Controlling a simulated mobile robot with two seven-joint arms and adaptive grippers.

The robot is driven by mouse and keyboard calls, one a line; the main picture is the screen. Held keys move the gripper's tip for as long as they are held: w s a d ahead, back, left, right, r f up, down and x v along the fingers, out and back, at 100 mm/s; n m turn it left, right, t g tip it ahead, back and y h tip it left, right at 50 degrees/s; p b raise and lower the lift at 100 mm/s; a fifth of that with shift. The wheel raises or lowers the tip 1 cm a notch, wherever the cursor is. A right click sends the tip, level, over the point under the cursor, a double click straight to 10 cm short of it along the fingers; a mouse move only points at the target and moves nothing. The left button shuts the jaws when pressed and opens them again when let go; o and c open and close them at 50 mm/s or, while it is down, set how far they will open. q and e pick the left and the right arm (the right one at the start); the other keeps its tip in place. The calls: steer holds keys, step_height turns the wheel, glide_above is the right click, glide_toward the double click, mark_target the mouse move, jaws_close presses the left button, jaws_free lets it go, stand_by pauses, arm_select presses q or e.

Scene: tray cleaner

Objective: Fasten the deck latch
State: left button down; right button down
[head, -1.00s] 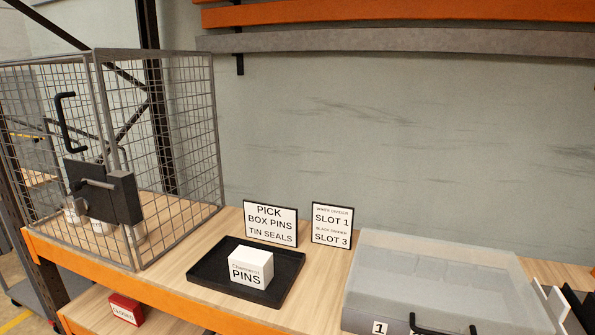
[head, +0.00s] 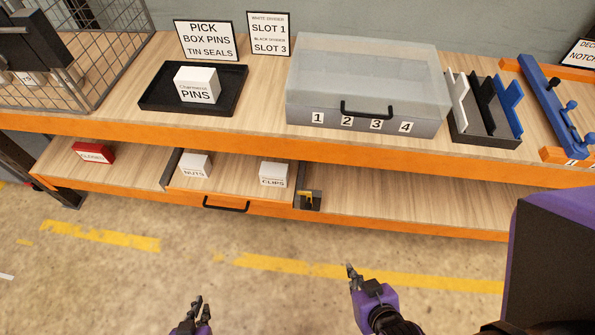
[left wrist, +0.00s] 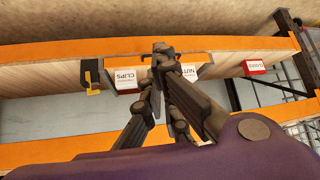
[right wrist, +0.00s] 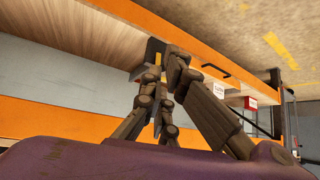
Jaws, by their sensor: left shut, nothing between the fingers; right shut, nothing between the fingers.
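A sign cut off at the right edge (head: 582,53) reads "DEC…" and "NOTCH". Beside it a blue bar with round knobs (head: 552,100) lies across an orange-edged board on the upper shelf. A small dark bracket with a yellow lever (head: 308,199) sits right of the lower drawer; it also shows in the left wrist view (left wrist: 92,78). I cannot tell which of these is the deck latch. My left gripper (head: 198,308) is shut and empty, low before the shelf. My right gripper (head: 352,272) is shut and empty, also in front of the shelf and apart from it.
The lower drawer (head: 225,196) holds white NUTS and CLIPS boxes. A red CLOSED box (head: 93,152) stands left of it. Above are a black tray (head: 150,98) with a PINS box, a grey lidded case (head: 365,70), a divider rack (head: 485,138) and a wire cage (head: 110,60).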

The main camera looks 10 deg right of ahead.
steer(key=shift+w+a+r, duration=0.1)
steer(key=shift+w+r, duration=0.05)
steer(key=shift+w, duration=0.15)
steer(key=shift+s, duration=0.1)
